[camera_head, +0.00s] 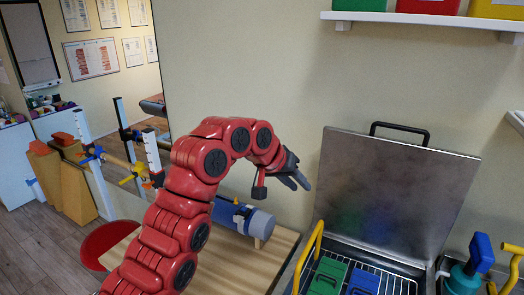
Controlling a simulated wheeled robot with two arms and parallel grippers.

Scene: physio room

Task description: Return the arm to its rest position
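My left arm is red with dark round joints. It rises from the bottom left and bends over to the right. My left gripper (297,179) is dark grey and hangs in front of the bare wall, above and to the right of the blue roll on the wooden table. I see nothing held at its tips. The fingers are small and seen at an angle, so their opening is unclear. My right gripper is out of view.
A blue roll (228,213) lies on a wooden table (240,262), partly behind my arm. A metal basin with an upright lid (395,185) holds green (328,275) and blue (362,282) packs on a rack. A red stool (104,240) stands left. A white shelf (420,18) hangs above.

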